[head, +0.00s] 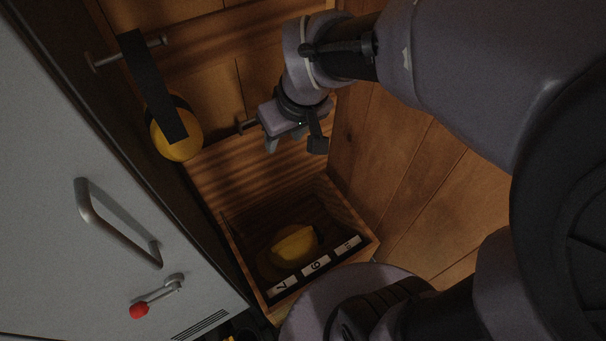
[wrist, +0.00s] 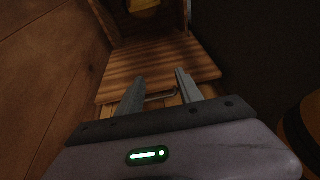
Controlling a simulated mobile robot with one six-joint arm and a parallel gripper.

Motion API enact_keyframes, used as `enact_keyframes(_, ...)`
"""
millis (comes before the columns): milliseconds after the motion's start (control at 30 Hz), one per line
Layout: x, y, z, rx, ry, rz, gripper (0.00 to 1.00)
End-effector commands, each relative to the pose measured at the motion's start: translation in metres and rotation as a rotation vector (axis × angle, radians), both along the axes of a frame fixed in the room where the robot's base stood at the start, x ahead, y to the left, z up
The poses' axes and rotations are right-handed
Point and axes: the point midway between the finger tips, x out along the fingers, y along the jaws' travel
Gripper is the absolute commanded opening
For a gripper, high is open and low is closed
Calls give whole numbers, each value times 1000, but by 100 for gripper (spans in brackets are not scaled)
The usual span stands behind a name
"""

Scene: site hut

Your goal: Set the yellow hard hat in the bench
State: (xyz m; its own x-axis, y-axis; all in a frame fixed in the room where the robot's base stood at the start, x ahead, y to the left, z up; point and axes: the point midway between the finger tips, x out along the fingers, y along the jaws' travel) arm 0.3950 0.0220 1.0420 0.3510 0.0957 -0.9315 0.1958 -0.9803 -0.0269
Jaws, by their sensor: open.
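A yellow rounded object that looks like the yellow hard hat (head: 295,245) lies inside the open wooden bench (head: 349,212), in the shadowed compartment behind its front edge. Part of it also shows at the top of the wrist view (wrist: 143,4). The bench's striped-lit wooden panel, which looks like its raised lid (head: 245,170), stands at the back of the opening. My gripper (head: 285,142) is above that panel, apart from the hat. In the wrist view its two fingers (wrist: 160,85) are spread with nothing between them, over the panel and a metal handle.
A yellow and dark round object (head: 172,150) hangs at left, partly behind a black strip. A grey cabinet (head: 75,240) with a bar handle and red-knobbed lever (head: 140,310) stands close at left. Label plates (head: 316,265) line the bench's edge.

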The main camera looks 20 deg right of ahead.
Motion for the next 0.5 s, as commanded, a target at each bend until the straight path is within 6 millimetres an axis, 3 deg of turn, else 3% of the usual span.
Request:
enact_keyframes(33, -30, 3, 24, 53, -37, -100, 43)
enact_keyframes(100, -70, 8, 41, 139, -57, -246, 43)
enact_keyframes(200, -112, 13, 49, 238, -71, -400, 43)
enact_keyframes(300, -134, 16, 50, 296, -77, -482, 43)
enact_keyframes(500, -140, 18, 50, 317, -76, -512, 43)
